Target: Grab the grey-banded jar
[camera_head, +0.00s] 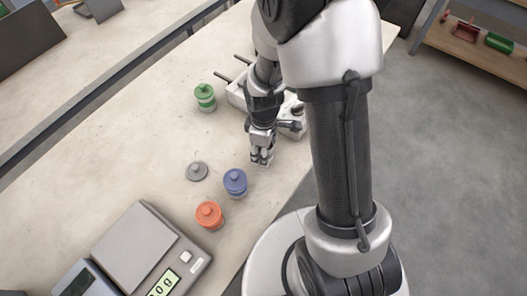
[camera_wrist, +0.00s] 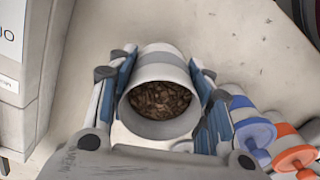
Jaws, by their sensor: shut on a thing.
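The grey-banded jar (camera_wrist: 154,72) is pale with a grey rim band and stands open in the wrist view, with brown pellets (camera_wrist: 160,99) inside. My gripper (camera_wrist: 162,60) is shut on it, one blue-padded finger on each side. In the head view my gripper (camera_head: 262,158) is over the table, right of the blue-lidded jar; the held jar cannot be made out there. I cannot tell whether the jar touches the table. A loose grey lid (camera_head: 197,171) lies on the table, left of the blue-lidded jar.
A blue-lidded jar (camera_head: 235,182) and an orange-lidded jar (camera_head: 209,215) stand close by; a green-lidded jar (camera_head: 205,97) is farther back. A scale (camera_head: 150,250) is at the front left. A pale block with rods (camera_head: 236,92) is behind my arm. The table's left middle is clear.

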